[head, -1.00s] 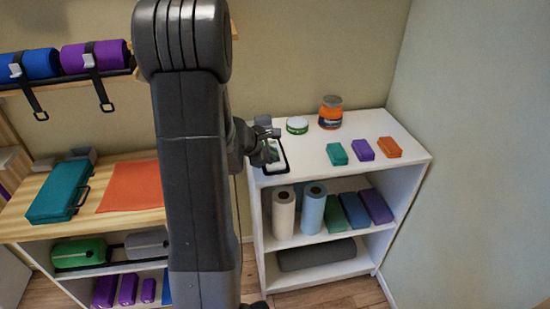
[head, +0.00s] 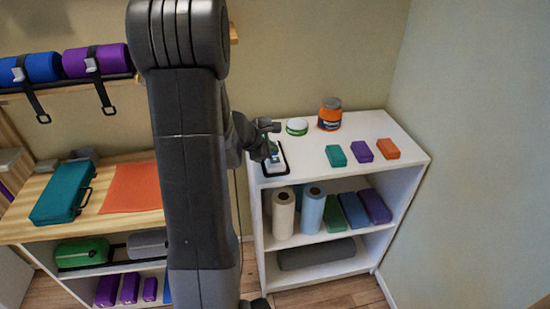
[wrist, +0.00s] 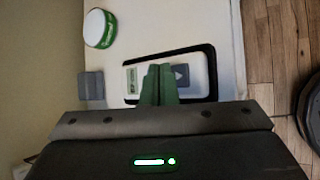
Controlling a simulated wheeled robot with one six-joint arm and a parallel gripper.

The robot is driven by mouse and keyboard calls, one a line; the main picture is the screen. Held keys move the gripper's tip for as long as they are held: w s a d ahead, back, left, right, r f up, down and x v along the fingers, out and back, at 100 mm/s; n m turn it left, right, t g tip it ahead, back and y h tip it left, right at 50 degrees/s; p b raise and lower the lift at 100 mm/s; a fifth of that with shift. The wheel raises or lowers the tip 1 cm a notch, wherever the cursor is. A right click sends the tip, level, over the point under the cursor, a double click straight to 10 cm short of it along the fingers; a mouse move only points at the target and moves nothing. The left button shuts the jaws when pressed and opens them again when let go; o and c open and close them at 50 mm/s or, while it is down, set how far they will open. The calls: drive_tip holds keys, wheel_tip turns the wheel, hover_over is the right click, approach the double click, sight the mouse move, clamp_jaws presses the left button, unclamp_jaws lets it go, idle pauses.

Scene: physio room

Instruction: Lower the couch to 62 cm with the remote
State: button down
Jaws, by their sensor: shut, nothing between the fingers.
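The remote (wrist: 196,88) lies on the white shelf top, with a pale face inside a black rim. In the wrist view it has a small display (wrist: 131,80) at its left, too small to read, and a grey button (wrist: 181,76) with an arrow mark. My gripper (wrist: 159,70) is shut and empty, its fingertips over the remote between display and button. They hide the middle of its face; I cannot tell whether they touch it. In the head view the remote (head: 281,168) is partly hidden by my gripper (head: 268,150). The couch is not in view.
A grey block (wrist: 91,86) is beside the remote. A green-and-white tub (head: 297,126) and an orange jar (head: 330,114) stand behind. Teal (head: 336,155), purple (head: 362,151) and orange (head: 388,148) blocks lie to the right. The shelf top between is clear.

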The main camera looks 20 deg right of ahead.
sight(272, 161)
drive_tip(key=shift+r+p, duration=1.2)
drive_tip(key=shift+r, duration=0.75)
drive_tip(key=shift+f, duration=0.1)
drive_tip(key=shift+f+b, duration=0.7)
drive_tip(key=shift+f, duration=0.05)
drive_tip(key=p, duration=0.3)
wheel_tip(272, 161, up, 5)
drive_tip(key=p, duration=0.3)
drive_tip(key=shift+r, duration=0.2)
drive_tip(key=shift+f, duration=0.15)
